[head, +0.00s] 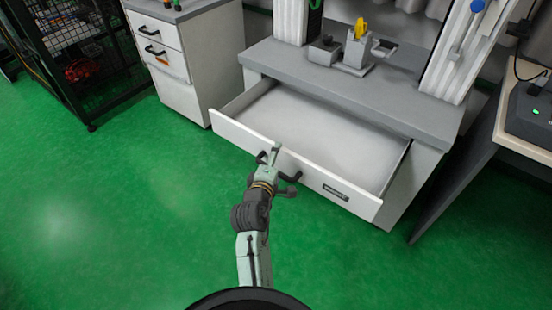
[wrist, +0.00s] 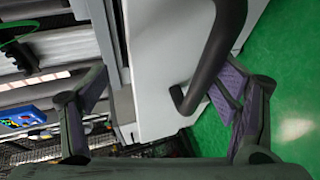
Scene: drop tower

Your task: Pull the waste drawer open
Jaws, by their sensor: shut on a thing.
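The waste drawer (head: 232,127) is a wide white drawer under the grey bench, and it stands well open with its empty-looking inside showing. A small dark label (head: 335,192) sits on the right of its front. My gripper (head: 268,158) is at the dark bar handle (head: 291,178) near the middle of the front. In the wrist view the curved black handle (wrist: 216,52) passes close by the right finger of my gripper (wrist: 165,92), with the white front between the fingers. My gripper is shut on the handle; the exact contact is partly hidden.
A white cabinet (head: 180,95) with black handles stands to the left, beside a black mesh cage (head: 85,50). The grey bench top (head: 400,100) carries a fixture with a yellow part (head: 360,28). A table (head: 525,140) stands at the right. Green floor (head: 120,220) is clear in front.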

